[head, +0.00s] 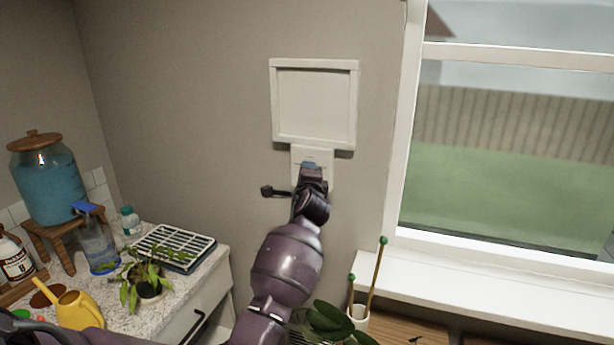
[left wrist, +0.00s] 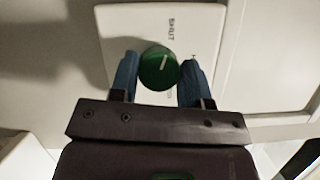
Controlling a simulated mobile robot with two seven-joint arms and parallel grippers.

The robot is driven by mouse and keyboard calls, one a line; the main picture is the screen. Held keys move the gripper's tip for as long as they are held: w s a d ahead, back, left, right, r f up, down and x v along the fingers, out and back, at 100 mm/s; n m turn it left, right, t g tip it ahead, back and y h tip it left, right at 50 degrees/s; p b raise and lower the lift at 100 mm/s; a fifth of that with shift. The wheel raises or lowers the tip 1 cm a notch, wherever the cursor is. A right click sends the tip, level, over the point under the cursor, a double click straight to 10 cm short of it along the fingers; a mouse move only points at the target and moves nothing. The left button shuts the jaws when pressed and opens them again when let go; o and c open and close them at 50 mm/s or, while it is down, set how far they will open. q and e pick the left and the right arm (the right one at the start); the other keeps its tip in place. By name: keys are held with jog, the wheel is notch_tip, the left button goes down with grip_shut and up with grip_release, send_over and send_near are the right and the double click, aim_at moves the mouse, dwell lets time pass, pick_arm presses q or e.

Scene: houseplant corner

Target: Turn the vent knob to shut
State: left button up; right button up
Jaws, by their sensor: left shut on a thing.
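In the head view the plate (head: 299,156) is on the wall below a white square vent panel (head: 315,103). My left gripper (head: 310,165) is at the plate, its blue fingers on both sides of the knob and shut on it. The knob is hidden in the head view. My right gripper is not in view.
A counter at the left holds a blue-filled dispenser (head: 49,180) on a wooden stand, a spray bottle (head: 98,245), a potted plant (head: 148,284), a black-and-white tray (head: 171,248) and a yellow watering can (head: 78,310). A window with a white sill (head: 480,290) is at the right.

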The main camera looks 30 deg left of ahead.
pick_arm(q)
jog(key=shift+f, duration=0.2)
jog(key=o, duration=0.9)
jog(key=shift+r, duration=0.1)
jog(key=b+v, duration=0.1)
jog(key=v, duration=1)
jog(key=shift+a, duration=0.1)
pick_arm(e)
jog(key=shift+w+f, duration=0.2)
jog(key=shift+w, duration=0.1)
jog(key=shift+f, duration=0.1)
